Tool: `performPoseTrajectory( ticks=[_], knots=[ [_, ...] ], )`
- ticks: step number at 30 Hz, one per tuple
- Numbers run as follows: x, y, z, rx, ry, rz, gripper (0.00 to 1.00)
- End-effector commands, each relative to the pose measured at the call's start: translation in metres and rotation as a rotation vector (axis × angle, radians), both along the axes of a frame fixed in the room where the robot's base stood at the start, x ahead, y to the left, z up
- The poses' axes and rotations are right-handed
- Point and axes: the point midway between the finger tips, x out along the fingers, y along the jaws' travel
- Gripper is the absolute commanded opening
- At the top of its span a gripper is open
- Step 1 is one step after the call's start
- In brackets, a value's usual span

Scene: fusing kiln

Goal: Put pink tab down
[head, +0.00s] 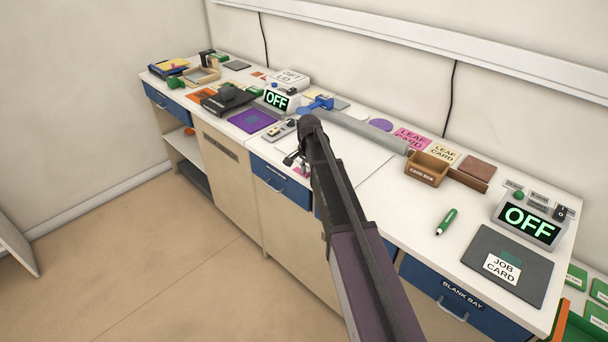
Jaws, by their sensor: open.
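A small pink piece (301,171), likely the pink tab, shows at the front edge of the white work surface (352,148), right beside my gripper. My arm hides part of it. My gripper (293,161) is open, small in the picture, and low over the counter's front edge. I cannot tell whether its fingers touch the pink piece.
A long grey bar (365,128) lies behind the arm. A pink leaf card (411,139), a brown card box (427,168) and a green pen (447,221) are to the right. An OFF display (277,100) and a purple square (253,121) are to the left.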

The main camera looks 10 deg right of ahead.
Motion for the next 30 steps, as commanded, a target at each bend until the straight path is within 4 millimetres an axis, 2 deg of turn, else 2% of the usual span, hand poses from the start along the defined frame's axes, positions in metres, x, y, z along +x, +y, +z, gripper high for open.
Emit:
performPoseTrajectory(
  ticks=[8, 9, 15, 30],
  knots=[
    [0.0, 0.0, 0.0, 0.0, 0.0, 0.0, 0.47],
    [0.0, 0.0, 0.0, 0.0, 0.0, 0.0, 0.35],
    [0.0, 0.0, 0.0, 0.0, 0.0, 0.0, 0.0],
    [0.0, 0.0, 0.0012, 0.0, 0.0, 0.0, 0.0]
  ],
)
